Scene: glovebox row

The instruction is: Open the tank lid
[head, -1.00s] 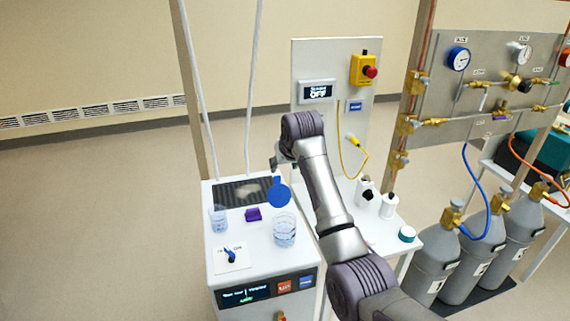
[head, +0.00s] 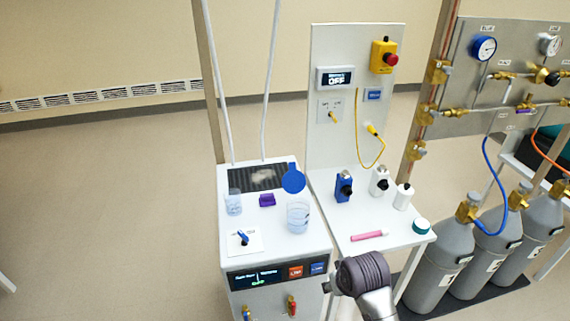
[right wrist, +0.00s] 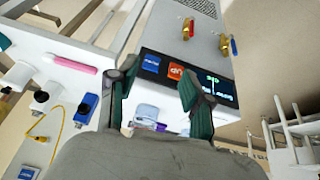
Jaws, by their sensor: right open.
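The clear round tank (head: 298,217) stands on the white cabinet in the head view. Its blue disc-shaped lid (head: 293,179) appears raised and upright at the tank's back edge, with the tank's top uncovered. My right gripper (right wrist: 158,85) is open in the right wrist view, its two dark green fingers apart with nothing held between them. Past the fingers is the cabinet's front panel (right wrist: 172,70); a small clear vessel shows between them, and I cannot tell if it is the tank. In the head view my right arm is low at the cabinet's front right; its fingers are not clear there.
A clear beaker (head: 233,203), purple block (head: 267,200) and blue knob (head: 242,238) share the cabinet top. Gas cylinders (head: 475,245) stand right.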

